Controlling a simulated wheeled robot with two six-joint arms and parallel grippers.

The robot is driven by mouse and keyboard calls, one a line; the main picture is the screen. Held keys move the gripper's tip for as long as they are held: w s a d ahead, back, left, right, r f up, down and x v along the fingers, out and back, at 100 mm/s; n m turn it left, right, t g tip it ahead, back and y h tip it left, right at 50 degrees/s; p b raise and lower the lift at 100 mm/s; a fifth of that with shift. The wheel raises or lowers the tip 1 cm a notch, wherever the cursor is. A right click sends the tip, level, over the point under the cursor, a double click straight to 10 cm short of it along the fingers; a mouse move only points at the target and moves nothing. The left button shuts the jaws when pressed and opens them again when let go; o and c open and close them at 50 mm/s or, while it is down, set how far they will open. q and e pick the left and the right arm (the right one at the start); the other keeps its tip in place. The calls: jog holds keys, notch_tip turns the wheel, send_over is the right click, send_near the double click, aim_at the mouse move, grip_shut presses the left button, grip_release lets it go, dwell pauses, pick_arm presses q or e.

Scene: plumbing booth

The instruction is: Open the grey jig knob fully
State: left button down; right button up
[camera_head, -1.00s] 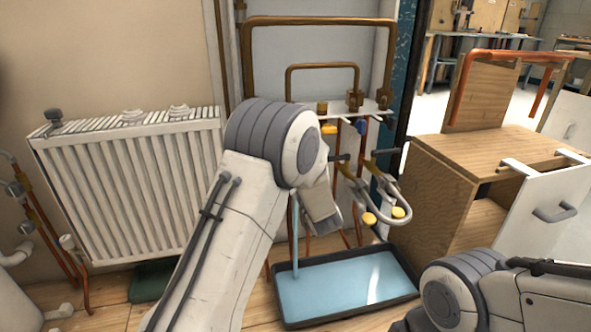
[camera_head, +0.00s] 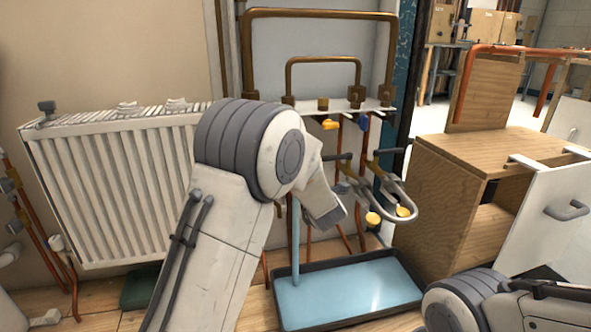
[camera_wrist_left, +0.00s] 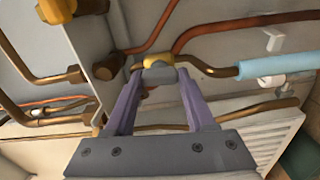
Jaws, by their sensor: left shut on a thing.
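The grey jig knob (camera_wrist_left: 158,74) sits on a yellow-brass valve body (camera_wrist_left: 157,60) in the left wrist view. My left gripper (camera_wrist_left: 158,80) is shut on the knob, with one purple-grey finger on each side. A copper pipe (camera_wrist_left: 215,70) runs right from the valve to a light-blue column. In the head view my left arm link hides the gripper and the knob. Only my right arm's links show there, at the lower right; its gripper is out of the picture.
A light-blue column (camera_head: 296,245) reaches down into a dark tray (camera_head: 350,323) of blue water. Brass and copper pipes (camera_head: 320,15) stand behind. A white radiator (camera_head: 105,195) is at left and a wooden cabinet (camera_head: 430,220) at right. Grey U-shaped tubing (camera_head: 410,195) juts out right of my arm.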

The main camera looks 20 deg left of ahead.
pick_arm(q)
jog(key=shift+d+f+n+b, duration=0.1)
jog(key=shift+n+b, duration=0.2)
jog(key=shift+n, duration=0.2)
jog(key=shift+c, duration=1.2)
grip_release()
jog(key=p+v, duration=0.5)
jog(key=v, duration=0.5)
jog(key=shift+s+d, duration=0.2)
jog(key=shift+s, duration=0.05)
